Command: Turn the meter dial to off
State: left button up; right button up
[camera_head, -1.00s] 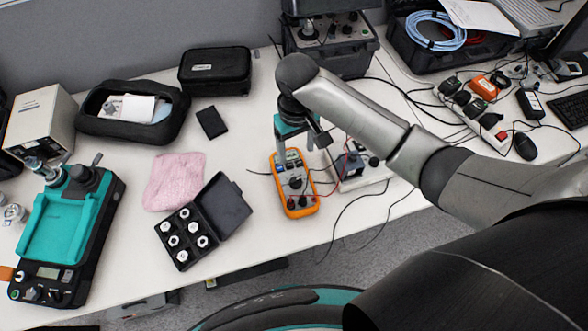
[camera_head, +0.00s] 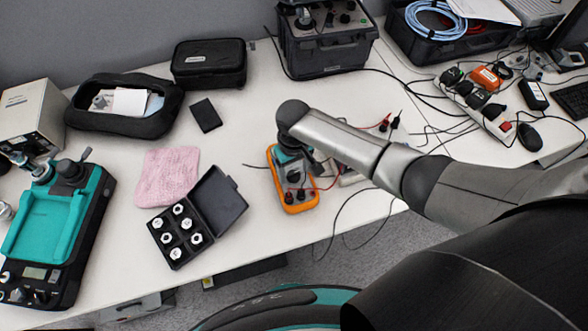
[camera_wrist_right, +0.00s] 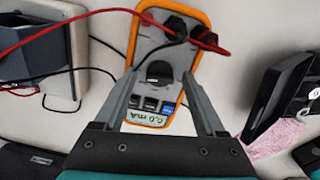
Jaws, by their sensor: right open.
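The orange meter (camera_head: 297,192) lies face up near the table's front edge, partly covered by my right gripper (camera_head: 292,164). In the wrist view the meter (camera_wrist_right: 181,60) lies between and beyond the fingers, with its display (camera_wrist_right: 146,117) reading 0.0 mA. The dark dial (camera_wrist_right: 158,71) shows between the fingertips of my right gripper (camera_wrist_right: 161,76). The fingers are apart on either side of the dial; I cannot tell whether they touch it. The dial's pointer direction is not clear. My left gripper is not in view.
Red and black leads (camera_wrist_right: 205,38) run from the meter's sockets. Left of the meter are an open black case (camera_head: 220,196) of white-topped parts and a pink cloth (camera_head: 166,176). A large black instrument (camera_head: 327,45) stands behind.

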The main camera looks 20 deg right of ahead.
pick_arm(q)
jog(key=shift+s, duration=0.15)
pick_arm(e)
jog(key=shift+c, duration=1.2)
grip_shut()
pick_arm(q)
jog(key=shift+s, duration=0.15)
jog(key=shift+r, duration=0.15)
pick_arm(e)
jog(key=n+p, duration=0.2)
jog(key=n, duration=0.1)
jog(key=shift+r+n, duration=0.1)
jog(key=shift+n, duration=0.2)
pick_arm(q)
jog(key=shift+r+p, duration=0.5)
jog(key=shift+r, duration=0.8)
pick_arm(e)
jog(key=shift+n, duration=2)
